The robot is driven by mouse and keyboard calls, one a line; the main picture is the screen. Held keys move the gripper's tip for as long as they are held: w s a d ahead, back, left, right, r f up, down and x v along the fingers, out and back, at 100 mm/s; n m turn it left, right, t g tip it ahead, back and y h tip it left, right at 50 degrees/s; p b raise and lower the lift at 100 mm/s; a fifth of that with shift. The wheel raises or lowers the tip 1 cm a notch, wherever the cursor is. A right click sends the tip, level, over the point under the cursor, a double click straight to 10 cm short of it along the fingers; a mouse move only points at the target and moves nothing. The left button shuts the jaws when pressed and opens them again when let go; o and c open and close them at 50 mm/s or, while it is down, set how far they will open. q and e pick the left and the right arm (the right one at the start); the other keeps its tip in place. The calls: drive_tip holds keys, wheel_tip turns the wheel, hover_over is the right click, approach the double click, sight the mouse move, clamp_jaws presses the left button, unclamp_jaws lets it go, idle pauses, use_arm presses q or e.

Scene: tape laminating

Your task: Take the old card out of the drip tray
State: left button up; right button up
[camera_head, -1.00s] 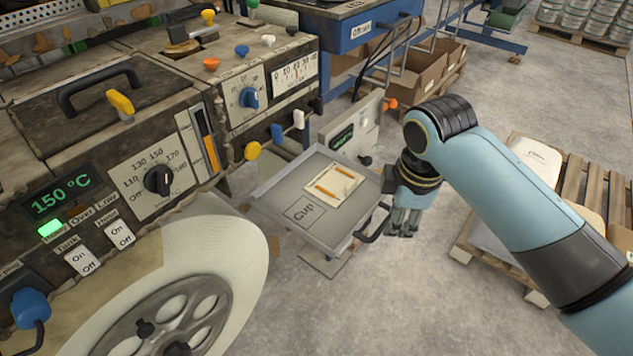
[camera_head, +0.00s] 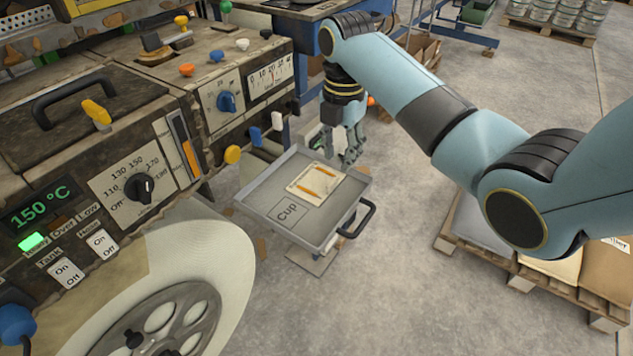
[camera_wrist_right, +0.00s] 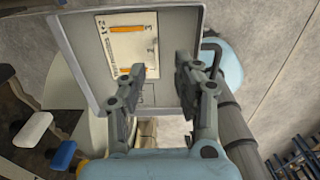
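The drip tray (camera_head: 272,180) is a shallow grey pull-out tray with a black handle on its right side. The old card (camera_head: 317,184) is cream with orange strips and lies flat in the tray, beside an outlined area marked "Cup". My right gripper (camera_head: 349,157) is above the tray's far edge, apart from the card. In the right wrist view the gripper (camera_wrist_right: 155,78) has its fingers spread with nothing between them, and the card (camera_wrist_right: 128,46) lies beyond the fingertips in the tray (camera_wrist_right: 80,50). My left gripper is not in view.
The machine front with knobs and switches (camera_head: 138,188) stands left of the tray. A large pale roll (camera_head: 180,270) is at front left. A pallet with sacks and boxes (camera_head: 510,270) stands at right. The floor right of the tray is clear.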

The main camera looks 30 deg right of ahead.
sight(334, 180)
drive_tip(key=f, duration=0.7)
drive_tip(key=shift+w+a+f, duration=0.1)
drive_tip(key=shift+w+a, duration=0.05)
drive_tip(key=shift+a, duration=0.15)
clamp_jaws()
